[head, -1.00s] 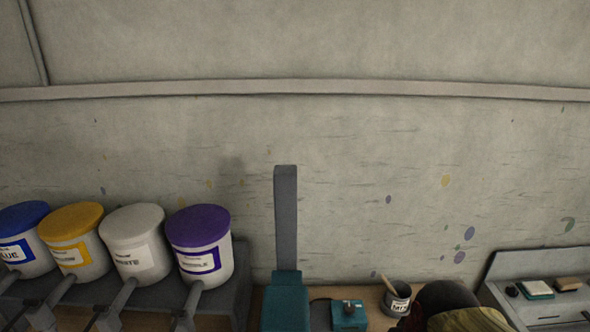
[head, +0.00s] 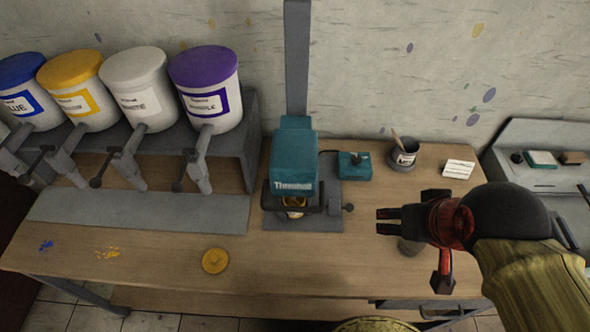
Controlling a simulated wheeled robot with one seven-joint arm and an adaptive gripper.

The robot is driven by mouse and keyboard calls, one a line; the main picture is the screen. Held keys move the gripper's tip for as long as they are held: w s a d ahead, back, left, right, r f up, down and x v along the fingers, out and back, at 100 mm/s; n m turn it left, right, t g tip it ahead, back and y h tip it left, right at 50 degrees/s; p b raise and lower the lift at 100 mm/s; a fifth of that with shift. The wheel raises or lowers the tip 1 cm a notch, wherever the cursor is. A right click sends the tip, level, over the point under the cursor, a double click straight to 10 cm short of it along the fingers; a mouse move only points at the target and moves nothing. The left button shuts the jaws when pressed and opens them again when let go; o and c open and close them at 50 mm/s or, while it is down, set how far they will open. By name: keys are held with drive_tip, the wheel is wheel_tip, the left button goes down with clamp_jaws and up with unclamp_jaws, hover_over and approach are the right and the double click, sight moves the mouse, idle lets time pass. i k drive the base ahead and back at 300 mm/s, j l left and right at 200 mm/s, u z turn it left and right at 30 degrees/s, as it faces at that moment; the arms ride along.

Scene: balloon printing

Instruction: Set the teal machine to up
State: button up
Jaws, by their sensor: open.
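The teal machine (head: 293,160) stands on a grey base plate in the middle of the workbench, with a tall grey column (head: 297,60) rising behind it. A dark horizontal bar (head: 310,207) crosses its lower front, and a yellow part shows under its head. A teal control box (head: 354,166) with a dark knob or switch on top sits just to its right; a cable joins it towards the machine. The exact switch position is too small to tell. My gripper (head: 388,220) is open and empty, to the right of the machine, pointing left, apart from both.
Several paint tubs, including a purple one (head: 205,85), stand on a grey rack at left with spouts. A yellow disc (head: 215,261) lies at the bench front. A can (head: 404,153) and white card (head: 458,169) lie behind my gripper.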

sight(293, 167)
drive_tip(key=k+j, duration=0.2)
drive_tip(key=j, duration=0.15)
drive_tip(key=k+j, duration=0.45)
drive_tip(key=j, duration=0.25)
